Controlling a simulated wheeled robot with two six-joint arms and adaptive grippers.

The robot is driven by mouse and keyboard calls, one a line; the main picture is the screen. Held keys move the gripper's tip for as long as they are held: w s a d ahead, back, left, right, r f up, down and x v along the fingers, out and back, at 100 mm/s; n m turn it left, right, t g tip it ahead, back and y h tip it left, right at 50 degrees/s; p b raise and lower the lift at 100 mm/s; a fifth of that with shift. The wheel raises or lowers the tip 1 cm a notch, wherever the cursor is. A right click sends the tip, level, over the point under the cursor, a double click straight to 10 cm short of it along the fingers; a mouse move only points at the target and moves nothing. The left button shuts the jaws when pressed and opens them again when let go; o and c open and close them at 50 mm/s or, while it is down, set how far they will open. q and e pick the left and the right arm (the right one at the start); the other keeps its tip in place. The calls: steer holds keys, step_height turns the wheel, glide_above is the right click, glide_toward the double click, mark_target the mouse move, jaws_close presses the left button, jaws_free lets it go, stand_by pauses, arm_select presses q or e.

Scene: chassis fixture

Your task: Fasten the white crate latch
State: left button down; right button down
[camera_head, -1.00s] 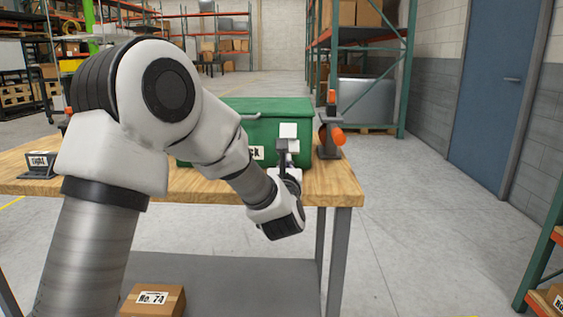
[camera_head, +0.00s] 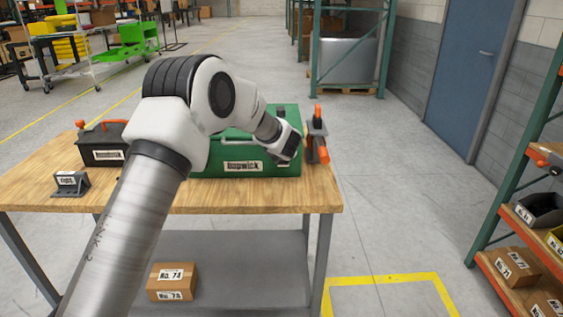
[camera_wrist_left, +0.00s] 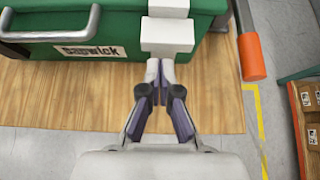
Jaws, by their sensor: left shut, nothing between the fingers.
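The green crate (camera_head: 240,165), with a label on its front and a grey bar handle, stands on the wooden table. In the left wrist view, the crate (camera_wrist_left: 60,22) has a white latch (camera_wrist_left: 168,36) on its front, made of two stacked white blocks. My left gripper (camera_wrist_left: 160,72) is shut and empty, its tips right at the lower edge of the latch in the picture; whether they touch cannot be told. In the head view my left wrist covers the crate's right front, and the latch is mostly hidden. My right gripper is not in view.
An upright fixture with orange parts (camera_head: 317,135) stands close to the crate's right side. A black toolbox (camera_head: 102,150) and a grey bracket marked "right" (camera_head: 70,183) stand at the left. The table (camera_head: 225,198) is bare in front of the crate.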

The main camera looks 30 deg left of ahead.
arm_select(q)
steer(key=shift+w+a+r+p, duration=0.4)
steer(key=shift+w+r+p, duration=0.25)
steer(key=shift+r, duration=0.1)
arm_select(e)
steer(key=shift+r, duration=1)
arm_select(q)
steer(key=shift+r, duration=0.1)
steer(key=shift+f, duration=0.25)
